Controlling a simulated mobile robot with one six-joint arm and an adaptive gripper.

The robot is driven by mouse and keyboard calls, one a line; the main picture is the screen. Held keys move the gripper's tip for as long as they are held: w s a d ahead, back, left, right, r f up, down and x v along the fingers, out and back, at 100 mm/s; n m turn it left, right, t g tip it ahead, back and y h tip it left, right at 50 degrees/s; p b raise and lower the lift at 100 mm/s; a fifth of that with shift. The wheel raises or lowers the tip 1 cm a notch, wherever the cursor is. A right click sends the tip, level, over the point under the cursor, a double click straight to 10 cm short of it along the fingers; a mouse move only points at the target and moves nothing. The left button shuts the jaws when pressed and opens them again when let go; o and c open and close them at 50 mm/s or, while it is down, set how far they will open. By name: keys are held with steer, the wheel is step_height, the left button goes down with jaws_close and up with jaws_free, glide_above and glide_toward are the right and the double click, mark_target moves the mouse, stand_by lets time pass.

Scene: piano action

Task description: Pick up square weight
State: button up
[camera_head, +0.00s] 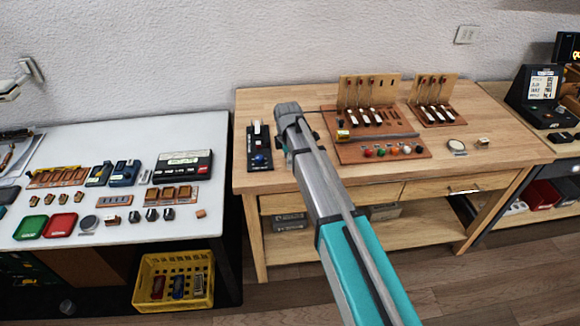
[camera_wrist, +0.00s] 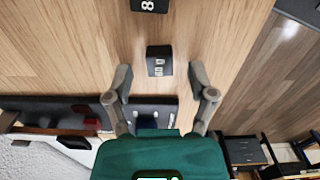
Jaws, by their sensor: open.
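A small black square block with white markings, which looks like the square weight (camera_wrist: 160,60), lies on bare wood in the wrist view. My gripper (camera_wrist: 159,70) is open, with one finger on each side of the block in the picture and a gap to both. The fingers do not touch it; their height above it cannot be told. In the head view my gripper (camera_head: 287,148) hangs over the left part of the wooden bench (camera_head: 300,183). I cannot make out this block there; my arm covers that area.
A second black block (camera_wrist: 149,5) marked with a figure is at the top edge of the wrist view. A black panel with a blue dome (camera_head: 260,160) stands left of my gripper. A wooden board with levers (camera_head: 375,152) is to the right. A white table (camera_head: 50,140) holds many parts.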

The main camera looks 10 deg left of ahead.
steer(key=shift+f, duration=0.1)
stand_by(0.5)
jaws_close()
